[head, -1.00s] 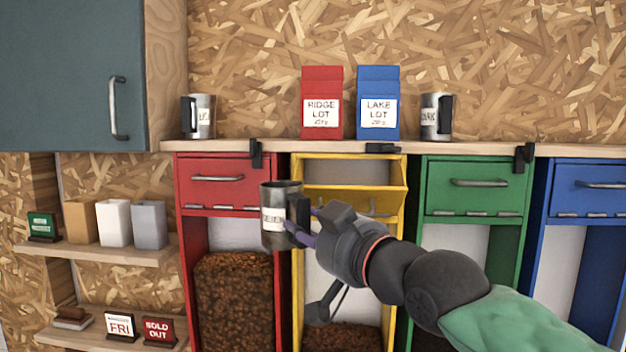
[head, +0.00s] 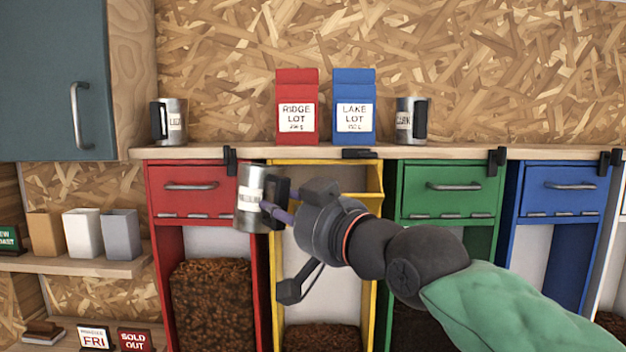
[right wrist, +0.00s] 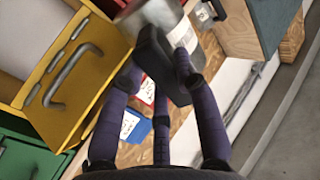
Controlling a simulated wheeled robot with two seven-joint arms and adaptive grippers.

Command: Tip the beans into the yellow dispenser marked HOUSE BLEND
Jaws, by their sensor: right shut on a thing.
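My right gripper (head: 275,210) is shut on the dark handle of a steel mug (head: 249,198) with a white label, its lettering unclear. The mug is held nearly upright, slightly tilted, in front of where the red and yellow dispensers meet. The mug also shows in the right wrist view (right wrist: 152,16); its contents are not visible. The yellow dispenser (head: 371,285) is behind my right gripper, its top drawer tipped out and partly hidden by my arm. The drawer shows in the right wrist view (right wrist: 75,85). No HOUSE BLEND marking is readable. My left gripper is not in view.
Red (head: 190,190), green (head: 448,190) and blue (head: 562,188) dispensers flank the yellow one, drawers shut. The shelf (head: 220,152) above holds two mugs, a red bag (head: 297,105) and a blue bag (head: 354,105). A teal cabinet (head: 50,90) is at upper left.

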